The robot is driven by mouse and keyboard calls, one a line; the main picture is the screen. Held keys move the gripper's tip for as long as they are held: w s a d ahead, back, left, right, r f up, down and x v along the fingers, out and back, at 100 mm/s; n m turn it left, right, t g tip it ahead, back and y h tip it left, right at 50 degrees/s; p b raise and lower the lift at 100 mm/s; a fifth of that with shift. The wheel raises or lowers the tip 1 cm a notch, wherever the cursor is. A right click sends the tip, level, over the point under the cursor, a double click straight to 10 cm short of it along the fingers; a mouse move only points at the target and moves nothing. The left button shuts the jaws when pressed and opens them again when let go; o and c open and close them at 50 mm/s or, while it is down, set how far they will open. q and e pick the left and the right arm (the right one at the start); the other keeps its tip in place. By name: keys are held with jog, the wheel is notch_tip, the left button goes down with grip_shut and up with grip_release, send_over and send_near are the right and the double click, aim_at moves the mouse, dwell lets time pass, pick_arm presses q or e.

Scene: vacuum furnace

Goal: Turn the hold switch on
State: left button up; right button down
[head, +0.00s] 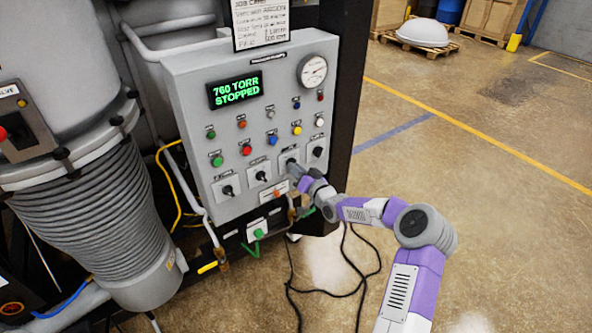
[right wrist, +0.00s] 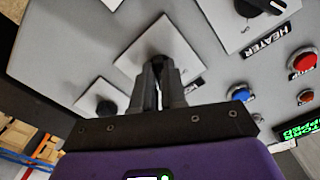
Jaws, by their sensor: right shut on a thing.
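A grey control panel (head: 205,88) carries a bottom row of black rotary switches on pale square plates. My right gripper (head: 293,168) is at the third switch from the left, and its plate (head: 284,158) shows around the fingers. In the right wrist view my gripper (right wrist: 158,88) is shut on that switch's knob, and the fingers hide most of it. Its label is not readable, so I cannot tell from the lettering that it is the hold switch. The knob's angle is hidden too. My left gripper is not in view.
The heater switch (right wrist: 262,6) and another black knob (right wrist: 106,108) flank the held one. Coloured buttons, a gauge (head: 312,70) and a display (head: 235,88) reading "760 TORR STOPPED" are above. A yellow-handled valve (head: 208,267) and black cables (head: 345,293) lie below.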

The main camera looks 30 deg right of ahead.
jog(key=c, duration=1.2)
grip_release()
jog(key=shift+s, duration=0.1)
jog(key=s, duration=0.7)
jog(key=shift+s+d, duration=0.2)
jog(key=shift+d, duration=0.1)
